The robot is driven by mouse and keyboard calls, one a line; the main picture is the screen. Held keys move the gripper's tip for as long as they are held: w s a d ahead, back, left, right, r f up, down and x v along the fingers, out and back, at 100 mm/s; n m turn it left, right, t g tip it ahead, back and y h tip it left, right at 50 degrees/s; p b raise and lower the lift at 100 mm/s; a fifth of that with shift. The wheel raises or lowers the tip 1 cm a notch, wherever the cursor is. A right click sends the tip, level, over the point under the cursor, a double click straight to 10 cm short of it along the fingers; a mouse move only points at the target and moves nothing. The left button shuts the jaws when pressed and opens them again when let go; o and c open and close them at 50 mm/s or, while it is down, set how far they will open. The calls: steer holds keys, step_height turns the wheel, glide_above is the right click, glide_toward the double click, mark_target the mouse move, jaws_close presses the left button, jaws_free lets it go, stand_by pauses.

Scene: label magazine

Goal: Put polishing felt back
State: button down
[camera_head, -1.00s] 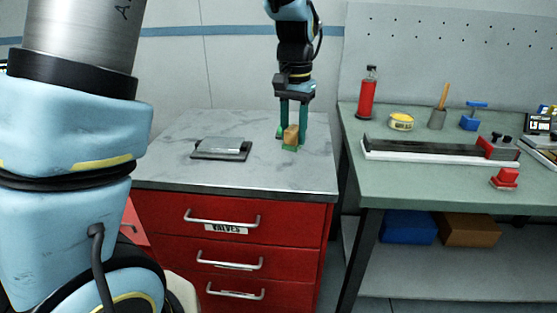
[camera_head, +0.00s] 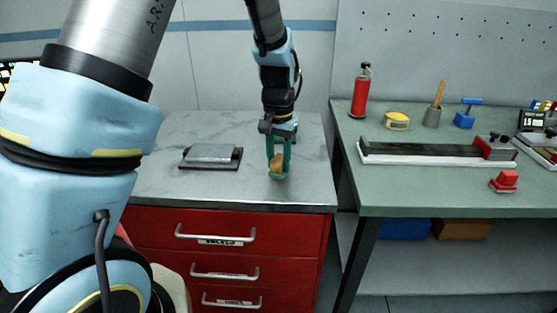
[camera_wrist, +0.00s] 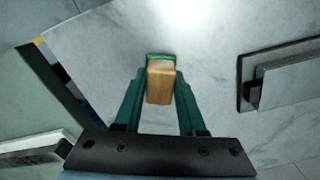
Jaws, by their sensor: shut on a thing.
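My gripper (camera_head: 278,168) is shut on a small wooden block with a green underside (camera_wrist: 160,82), which I take to be the polishing felt. The block also shows between the teal fingers in the head view (camera_head: 276,161). In the wrist view the fingers grip it from both sides. It is over the grey marbled top (camera_head: 230,190) of the red drawer cabinet, near its front right part. I cannot tell whether it touches the top.
A flat grey metal plate on a dark base (camera_head: 211,156) lies left of my gripper. The red cabinet drawers (camera_head: 215,237) are shut. Right, across a gap, a green workbench (camera_head: 390,190) holds a long dark rail fixture (camera_head: 430,153), a red bottle (camera_head: 361,92) and a red block (camera_head: 505,181).

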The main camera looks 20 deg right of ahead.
mark_target(279, 158)
steer(key=shift+f, duration=0.4)
steer(key=shift+f, duration=0.1)
steer(key=c, duration=0.5)
jaws_free()
step_height(279, 158, up, 12)
steer(key=b, duration=0.2)
steer(key=s+a+f+n, duration=0.1)
steer(key=a+f+n, duration=0.1)
steer(key=a, duration=0.8)
steer(key=s+a+f+n+t, duration=0.1)
steer(key=a+f+n, duration=0.1)
steer(key=a, duration=0.8)
steer(key=s+a+f+n, duration=0.2)
steer(key=a+n, duration=0.2)
steer(key=a, duration=0.6)
steer(key=shift+t, duration=0.3)
